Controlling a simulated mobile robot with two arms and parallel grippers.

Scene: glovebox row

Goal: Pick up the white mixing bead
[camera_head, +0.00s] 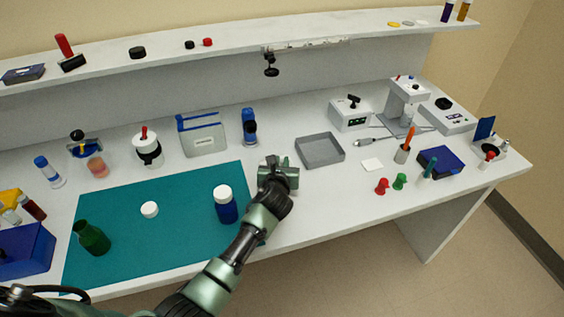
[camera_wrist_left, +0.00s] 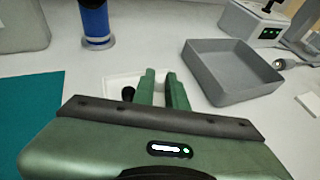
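My left gripper (camera_head: 279,168) is low over the white bench, just right of the teal mat. In the left wrist view its two green fingers (camera_wrist_left: 163,88) stand a little apart, with nothing visible between them. Beyond and around the fingers is a shallow white dish (camera_wrist_left: 116,81), partly hidden by them. A small black thing (camera_wrist_left: 129,93) shows beside the left finger. I cannot make out a white bead there. A small round white piece (camera_head: 149,209) lies on the mat; it looks like a cap, but I cannot tell for sure. My right gripper is not in view.
A grey tray (camera_head: 320,150) sits right of the gripper. A blue bottle (camera_head: 249,127) stands behind it.

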